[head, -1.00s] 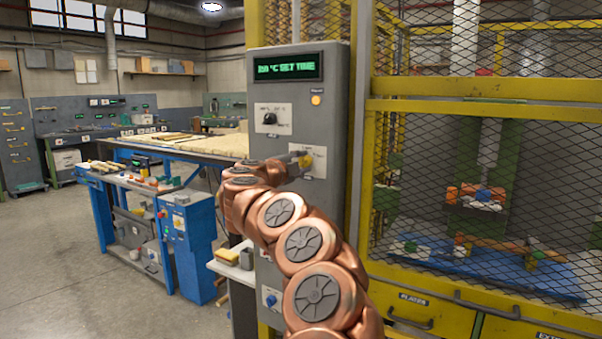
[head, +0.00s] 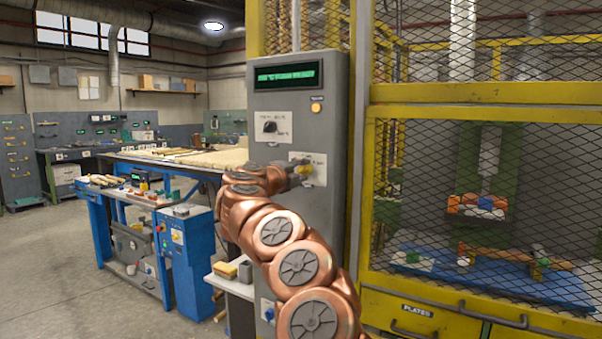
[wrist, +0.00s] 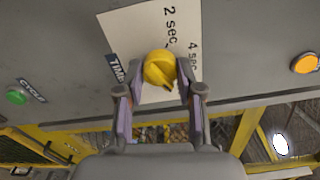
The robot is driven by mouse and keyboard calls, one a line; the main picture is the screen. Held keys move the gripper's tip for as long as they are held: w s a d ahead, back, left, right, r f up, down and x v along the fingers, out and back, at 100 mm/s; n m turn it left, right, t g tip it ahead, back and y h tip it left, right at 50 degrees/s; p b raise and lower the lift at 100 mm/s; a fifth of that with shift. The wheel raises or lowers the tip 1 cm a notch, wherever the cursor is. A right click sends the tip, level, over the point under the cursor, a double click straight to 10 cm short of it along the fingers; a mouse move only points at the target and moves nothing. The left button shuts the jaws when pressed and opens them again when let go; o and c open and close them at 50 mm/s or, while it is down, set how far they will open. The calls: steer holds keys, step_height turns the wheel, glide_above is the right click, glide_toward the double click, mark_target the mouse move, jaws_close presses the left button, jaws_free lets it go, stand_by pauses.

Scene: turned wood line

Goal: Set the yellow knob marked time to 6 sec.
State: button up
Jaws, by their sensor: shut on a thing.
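The yellow knob (wrist: 159,66) sits on a white label plate (wrist: 130,28) on the grey control panel. The plate reads TIME, "2 sec" and part of "4 sec"; I cannot see a 6 sec mark. A dark mark on the knob's rim points to the lower right in the wrist view. My gripper (wrist: 160,80) has one finger pad on each side of the knob and is shut on it. In the head view the knob (head: 304,169) is partly hidden by my gripper (head: 297,171).
A lit green display (head: 287,75) tops the panel, above a black knob (head: 269,127) and an orange button (head: 316,108). A green CYCLE button (wrist: 16,96) is on the panel. A yellow mesh cage (head: 485,92) stands right; a blue workbench (head: 177,240) stands left.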

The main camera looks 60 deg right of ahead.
steer(key=o, duration=1.1)
steer(key=shift+o, duration=0.2)
steer(key=shift+a, duration=0.4)
steer(key=a, duration=1.1)
steer(key=shift+s, duration=0.3)
